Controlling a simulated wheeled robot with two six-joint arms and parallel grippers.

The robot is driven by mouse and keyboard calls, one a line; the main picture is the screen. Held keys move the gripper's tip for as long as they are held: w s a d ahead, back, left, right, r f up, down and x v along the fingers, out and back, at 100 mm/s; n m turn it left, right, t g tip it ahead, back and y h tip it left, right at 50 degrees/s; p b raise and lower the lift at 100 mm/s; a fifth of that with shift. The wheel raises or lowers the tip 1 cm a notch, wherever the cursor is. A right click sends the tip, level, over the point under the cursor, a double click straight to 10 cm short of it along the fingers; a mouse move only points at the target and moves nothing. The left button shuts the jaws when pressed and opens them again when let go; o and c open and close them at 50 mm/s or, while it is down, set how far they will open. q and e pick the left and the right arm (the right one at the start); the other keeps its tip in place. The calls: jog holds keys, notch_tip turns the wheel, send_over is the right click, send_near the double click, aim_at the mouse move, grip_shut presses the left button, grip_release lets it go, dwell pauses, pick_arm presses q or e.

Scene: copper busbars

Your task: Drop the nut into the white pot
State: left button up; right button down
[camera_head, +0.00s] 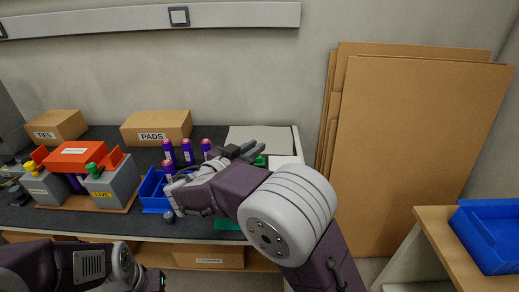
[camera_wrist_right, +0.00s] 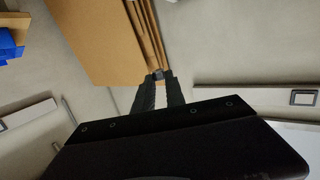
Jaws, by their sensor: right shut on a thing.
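My right gripper (camera_head: 255,149) is over the right part of the dark bench, its fingers pointing right and away. In the right wrist view the fingers (camera_wrist_right: 158,78) close together on a small dark piece (camera_wrist_right: 157,73) at their tips, which I take to be the nut. The nut cannot be made out in the head view. I cannot clearly pick out a white pot; my right arm hides part of the bench. My left arm enters at the lower left, in front of the bench; its gripper's fingers are not clearly seen.
The bench (camera_head: 120,226) holds a blue bin (camera_head: 154,191), several purple cylinders (camera_head: 187,151), grey blocks with a red piece (camera_head: 74,155), and boxes marked TIES (camera_head: 56,126) and PADS (camera_head: 156,127). Cardboard sheets (camera_head: 415,150) lean at right. A blue tray (camera_head: 490,235) sits on a side table.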

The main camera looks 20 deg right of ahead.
jog(key=shift+f+b, duration=0.65)
jog(key=shift+f, duration=2.9)
jog(key=c, duration=1.3)
grip_release()
jog(key=shift+a, duration=0.1)
jog(key=v, duration=0.9)
